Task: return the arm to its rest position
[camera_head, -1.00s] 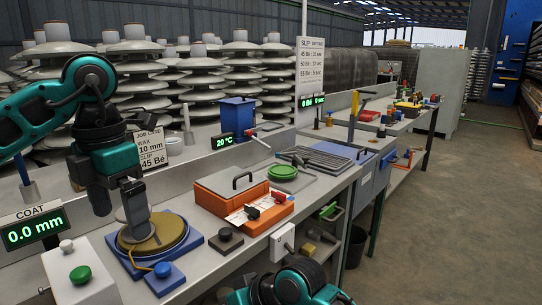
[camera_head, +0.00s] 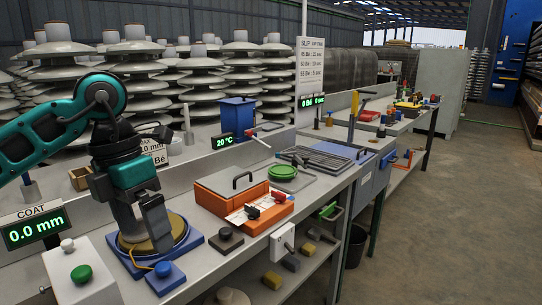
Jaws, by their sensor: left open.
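My left arm comes in from the left, and its dark gripper (camera_head: 153,222) hangs over the turntable on the bench. The gripper is open. The turntable has a brass-coloured disc (camera_head: 172,238) on a blue base (camera_head: 192,243). A grey upright piece (camera_head: 128,218) stands on the disc, partly hidden behind the gripper. I cannot tell whether the fingers touch it. My right arm and gripper are not in view.
A COAT display (camera_head: 33,230) reads 0.0 mm, beside a white box with a green button (camera_head: 80,274). An orange box (camera_head: 232,190) and a blue-buttoned box (camera_head: 164,277) are on the bench. Insulator stacks (camera_head: 134,75) line the back. The floor (camera_head: 440,230) at right is clear.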

